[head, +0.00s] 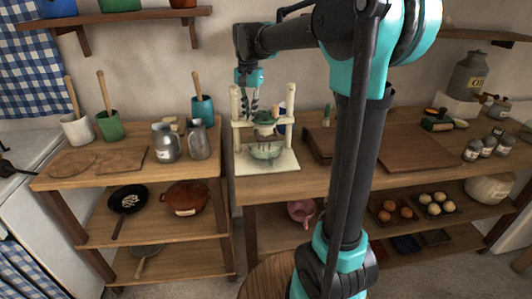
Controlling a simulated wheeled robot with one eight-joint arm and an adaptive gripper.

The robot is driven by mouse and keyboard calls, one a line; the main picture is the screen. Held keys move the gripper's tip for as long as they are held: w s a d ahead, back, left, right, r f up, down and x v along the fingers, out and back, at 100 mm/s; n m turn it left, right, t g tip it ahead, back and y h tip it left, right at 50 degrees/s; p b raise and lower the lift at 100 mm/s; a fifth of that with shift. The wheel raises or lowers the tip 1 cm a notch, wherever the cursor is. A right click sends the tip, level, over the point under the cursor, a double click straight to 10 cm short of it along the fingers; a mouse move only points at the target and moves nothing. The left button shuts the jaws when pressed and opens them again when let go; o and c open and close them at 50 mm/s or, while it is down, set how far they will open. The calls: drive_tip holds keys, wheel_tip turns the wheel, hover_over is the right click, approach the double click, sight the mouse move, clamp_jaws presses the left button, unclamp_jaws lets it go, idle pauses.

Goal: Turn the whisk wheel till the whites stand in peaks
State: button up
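The whisk stand (291,105) is a cream frame with two posts and a crossbar on a pale base board, on the right-hand counter. A round greenish and brown piece (265,118), perhaps the whisk wheel, sits at the middle of the crossbar. A pale green glass bowl (265,151) stands beneath it on the board. The whites and their state are too small to make out. My gripper (251,112) points down just above and left of the round piece, near the left post. Whether it touches anything, and how far its dark fingers are apart, I cannot tell.
Metal jugs (166,142) and utensil pots (109,125) stand on the left counter. A brown board (416,147) and small jars (472,150) lie to the right. A wall shelf (120,17) hangs upper left. A narrow gap separates the counters. My arm hides part of the right counter.

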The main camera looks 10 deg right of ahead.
drive_tip(key=o, duration=0.5)
drive_tip(key=shift+o, duration=0.2)
wheel_tip(320, 180, up, 8)
idle(0.5)
